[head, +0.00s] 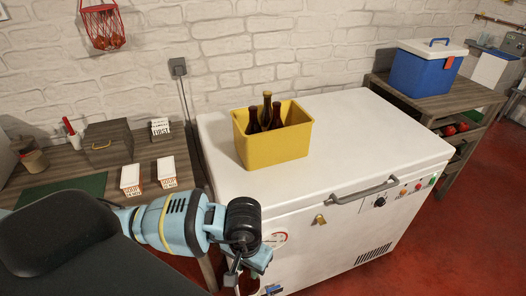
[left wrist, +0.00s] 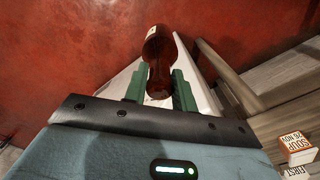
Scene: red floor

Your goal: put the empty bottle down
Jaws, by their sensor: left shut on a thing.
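My left gripper (head: 240,274) is in front of the white chest freezer, at its left front corner, low in the head view. In the left wrist view the green fingers of the left gripper (left wrist: 160,88) are shut on a brown bottle (left wrist: 159,50), one on each side of it. The bottle has a pale label patch near the picture's top edge. I cannot tell from the glass whether it is empty. A yellow crate (head: 276,147) stands on the freezer lid with dark brown bottles (head: 267,107) upright in it. My right gripper is not in view.
The freezer lid (head: 365,135) is clear right of the crate. A wooden table (head: 60,188) at left holds a box (head: 107,143), small cartons (head: 131,180) and a green mat (head: 75,190). A blue cooler (head: 422,72) stands on the right-hand shelf unit. Red floor (head: 470,220) is open at right.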

